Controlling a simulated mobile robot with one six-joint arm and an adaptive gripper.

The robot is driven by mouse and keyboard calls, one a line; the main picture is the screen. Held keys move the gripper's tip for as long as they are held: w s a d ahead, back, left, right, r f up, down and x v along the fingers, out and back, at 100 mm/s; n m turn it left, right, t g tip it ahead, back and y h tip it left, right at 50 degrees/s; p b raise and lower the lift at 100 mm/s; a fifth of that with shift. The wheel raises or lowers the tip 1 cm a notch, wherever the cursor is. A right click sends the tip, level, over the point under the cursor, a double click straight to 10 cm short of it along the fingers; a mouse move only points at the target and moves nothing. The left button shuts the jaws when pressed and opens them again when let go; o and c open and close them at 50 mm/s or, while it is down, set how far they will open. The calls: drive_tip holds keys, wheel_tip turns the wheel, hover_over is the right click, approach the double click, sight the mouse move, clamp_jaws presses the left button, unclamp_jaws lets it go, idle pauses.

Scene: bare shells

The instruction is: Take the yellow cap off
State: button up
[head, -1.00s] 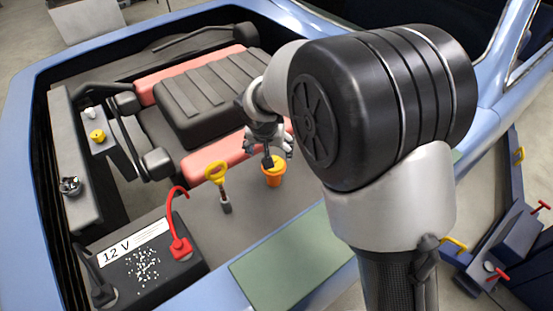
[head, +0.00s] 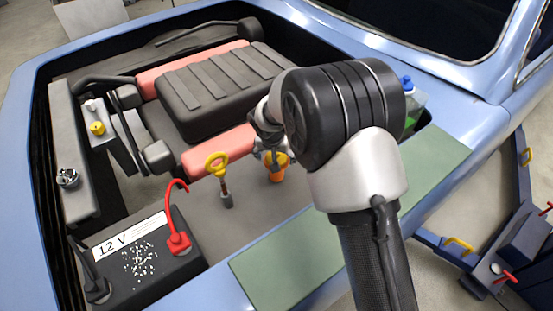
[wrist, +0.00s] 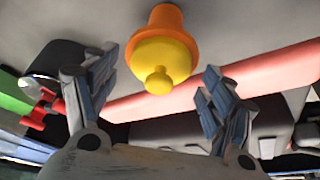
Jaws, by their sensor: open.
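A yellow cap (wrist: 160,66) with a small round knob sits on an orange neck (wrist: 165,18) in the wrist view. In the head view, the orange neck (head: 276,172) stands on the grey deck, its yellow top partly hidden by my gripper (head: 270,155). My gripper (wrist: 158,76) is open, with one finger on each side of the cap in the wrist view. The fingers look apart from the cap, and nothing is held. Another yellow cap (head: 97,128) sits on a grey block at the left of the bay.
A yellow ring handle (head: 216,164) stands just left of the orange neck. A 12 V battery (head: 150,260) with a red clamp (head: 179,240) lies front left. A black engine cover (head: 220,90) is behind. A green mat (head: 290,265) covers the front edge.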

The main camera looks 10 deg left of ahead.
drive_tip(key=shift+r, duration=0.1)
drive_tip(key=shift+c, duration=0.2)
drive_tip(key=c, duration=1)
